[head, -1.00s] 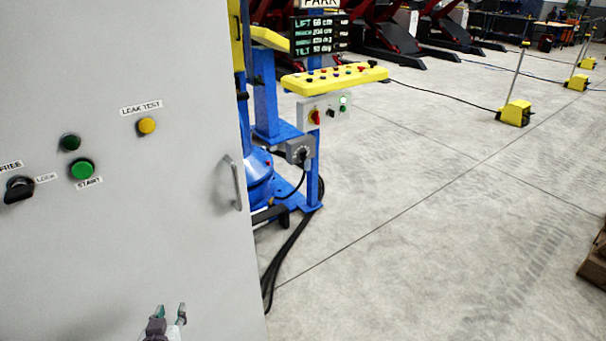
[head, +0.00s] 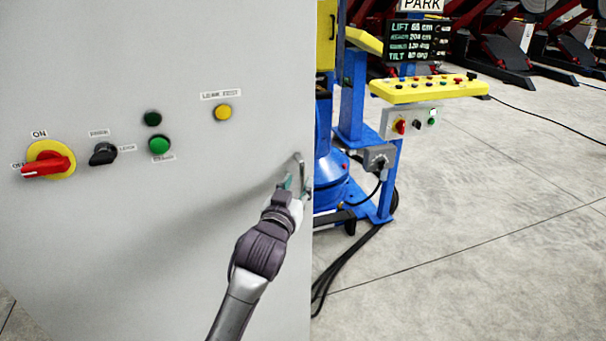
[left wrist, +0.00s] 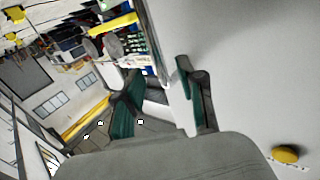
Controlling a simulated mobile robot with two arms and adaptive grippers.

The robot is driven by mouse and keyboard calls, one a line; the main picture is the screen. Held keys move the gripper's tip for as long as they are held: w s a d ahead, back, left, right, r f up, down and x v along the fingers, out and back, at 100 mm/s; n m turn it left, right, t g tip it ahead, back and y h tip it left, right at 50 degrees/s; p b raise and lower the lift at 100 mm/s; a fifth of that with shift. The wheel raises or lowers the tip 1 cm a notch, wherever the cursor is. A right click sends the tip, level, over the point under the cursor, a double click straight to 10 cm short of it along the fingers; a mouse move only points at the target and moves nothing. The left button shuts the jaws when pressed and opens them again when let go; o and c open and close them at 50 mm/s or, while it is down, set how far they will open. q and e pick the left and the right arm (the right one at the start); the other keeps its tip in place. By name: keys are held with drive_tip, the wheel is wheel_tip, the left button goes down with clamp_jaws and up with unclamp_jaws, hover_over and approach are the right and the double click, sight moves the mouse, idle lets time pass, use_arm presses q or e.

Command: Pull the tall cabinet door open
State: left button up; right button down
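The tall grey cabinet door (head: 200,250) fills the left of the head view and looks closed. Its upright metal handle (head: 300,168) is near the right edge, partly covered by my fingers. My left gripper (head: 295,186) is at the handle. In the left wrist view, its two teal fingertips (left wrist: 155,95) are apart, with a pale bar that looks like the handle (left wrist: 180,106) between them, closer to the right finger. I cannot tell whether a finger touches it. My right gripper is in neither view.
A red rotary switch (head: 47,166), a black selector (head: 103,153), a green button (head: 159,145) and a yellow one (head: 223,112) sit on the door. A blue stand with a yellow control panel (head: 428,88) is just right of the cabinet. Black cables (head: 345,265) lie on the floor; open floor is farther right.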

sight(301, 177)
use_arm(q)
drive_tip(key=shift+x, duration=2.15)
clamp_jaws()
